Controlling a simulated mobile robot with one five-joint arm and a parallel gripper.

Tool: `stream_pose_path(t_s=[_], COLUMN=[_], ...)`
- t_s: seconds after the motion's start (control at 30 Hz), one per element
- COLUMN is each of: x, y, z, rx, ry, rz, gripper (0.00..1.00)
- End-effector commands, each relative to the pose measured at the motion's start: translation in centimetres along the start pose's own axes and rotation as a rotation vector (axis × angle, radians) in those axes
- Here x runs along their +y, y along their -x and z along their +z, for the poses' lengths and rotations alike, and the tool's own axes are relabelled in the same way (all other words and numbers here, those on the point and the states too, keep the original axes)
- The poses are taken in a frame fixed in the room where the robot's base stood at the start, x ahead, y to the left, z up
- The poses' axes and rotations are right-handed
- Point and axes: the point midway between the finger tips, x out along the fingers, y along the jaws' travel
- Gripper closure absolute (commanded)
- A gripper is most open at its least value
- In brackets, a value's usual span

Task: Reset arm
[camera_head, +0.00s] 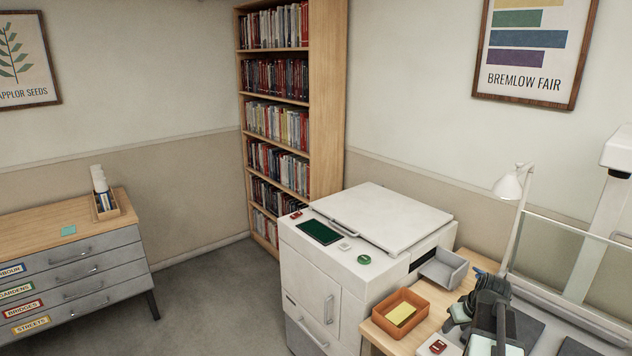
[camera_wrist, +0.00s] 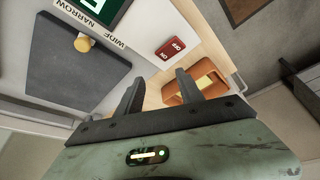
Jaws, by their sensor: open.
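My gripper (camera_wrist: 158,93) is open and empty in the wrist view. Its two dark fingers stand apart, with a pale wooden surface and an orange tray (camera_wrist: 214,86) beyond them. Nothing is between the fingers. In the head view my dark arm is at the bottom right, beside the wooden desk (camera_head: 452,292), folded up near the desk equipment. The fingers cannot be made out clearly there.
The orange tray (camera_head: 381,318) holds a yellow pad (camera_head: 401,314). Behind it are a grey tray (camera_head: 443,269) and a white copier (camera_head: 330,286). A white lamp (camera_head: 511,187) stands near my arm. A red switch (camera_wrist: 171,49) is close to the fingers. Floor (camera_head: 215,300) is clear at left.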

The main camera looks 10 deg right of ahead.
Motion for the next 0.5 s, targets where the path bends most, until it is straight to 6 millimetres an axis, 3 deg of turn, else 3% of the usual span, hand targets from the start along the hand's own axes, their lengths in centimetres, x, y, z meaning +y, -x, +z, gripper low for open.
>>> stream_pose_path(t_s=[0.03,0.1,0.2,0.3,0.4,0.5], x=[-4.6,-10.7,-19.3,-27.2,-33.8,-38.6], y=[-0.8,-1.5,-2.1,-2.1,-1.7,-0.9], z=[-1.7,-3.1,-3.8,-2.9,-0.9,1.9], rx=[-0.003,-0.016,-0.051,-0.101,-0.162,-0.233], ry=[0.071,0.163,0.271,0.347,0.389,0.391], rz=[-0.026,-0.058,-0.1,-0.132,-0.146,-0.137], gripper=[0.56,0.56,0.56,0.56,0.56,0.56])
